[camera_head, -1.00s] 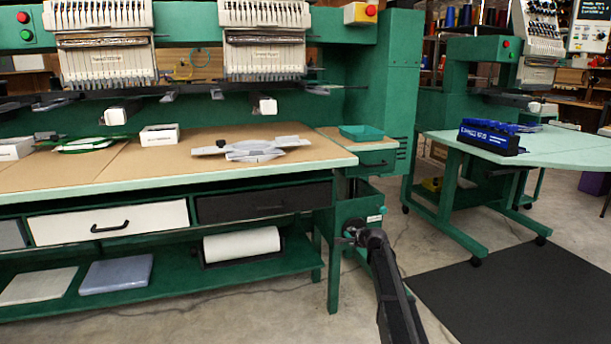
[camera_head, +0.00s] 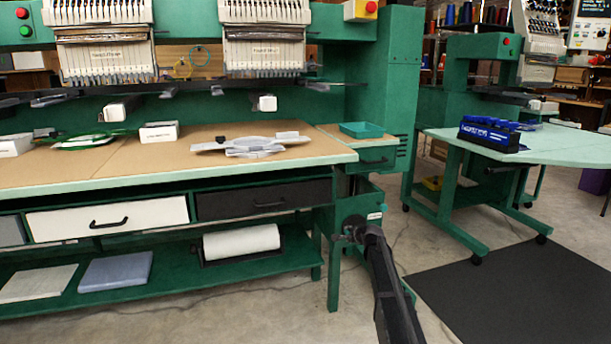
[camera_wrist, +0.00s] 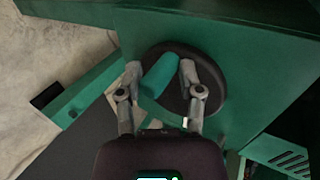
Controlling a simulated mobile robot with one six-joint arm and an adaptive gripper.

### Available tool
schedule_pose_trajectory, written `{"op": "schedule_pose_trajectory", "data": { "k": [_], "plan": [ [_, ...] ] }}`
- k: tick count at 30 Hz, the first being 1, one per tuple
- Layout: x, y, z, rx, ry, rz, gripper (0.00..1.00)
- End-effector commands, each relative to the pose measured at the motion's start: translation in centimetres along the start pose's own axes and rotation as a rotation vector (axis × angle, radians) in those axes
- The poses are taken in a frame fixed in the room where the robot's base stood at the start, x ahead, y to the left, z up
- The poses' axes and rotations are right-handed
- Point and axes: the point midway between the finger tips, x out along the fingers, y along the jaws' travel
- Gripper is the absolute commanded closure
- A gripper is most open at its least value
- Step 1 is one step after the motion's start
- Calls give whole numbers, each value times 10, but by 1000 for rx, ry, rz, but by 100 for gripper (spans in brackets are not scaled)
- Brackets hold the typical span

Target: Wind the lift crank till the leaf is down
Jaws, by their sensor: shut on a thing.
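The lift crank shows in the wrist view as a black round disc (camera_wrist: 173,98) with a teal handle (camera_wrist: 157,78). It sits on a green housing (camera_wrist: 250,62). My gripper (camera_wrist: 160,70) is shut on the teal handle, one finger on each side. In the head view my gripper (camera_head: 354,230) is at the green crank box (camera_head: 360,204) below the table's right end; my arm and gripper hide most of the crank there. What looks to be the leaf (camera_head: 338,131) is a small tan top beside the main table, with a teal tray (camera_head: 361,129) on it.
The main table (camera_head: 110,161) carries a grey clamp-like frame (camera_head: 250,146) and small white boxes. A green-legged side table (camera_head: 570,146) with a blue rack (camera_head: 490,135) stands at right. A black mat (camera_head: 510,295) lies on the floor. Open floor (camera_head: 250,310) shows in front.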

Motion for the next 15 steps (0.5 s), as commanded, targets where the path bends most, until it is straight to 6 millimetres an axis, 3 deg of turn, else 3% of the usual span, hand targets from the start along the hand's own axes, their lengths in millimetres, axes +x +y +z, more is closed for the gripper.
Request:
{"op": "schedule_pose_trajectory", "data": {
  "k": [9,15],
  "plan": [
    [2,0,-1,0,1,-1,100],
    [8,12,-10,0,3,0,100]
  ]
}}
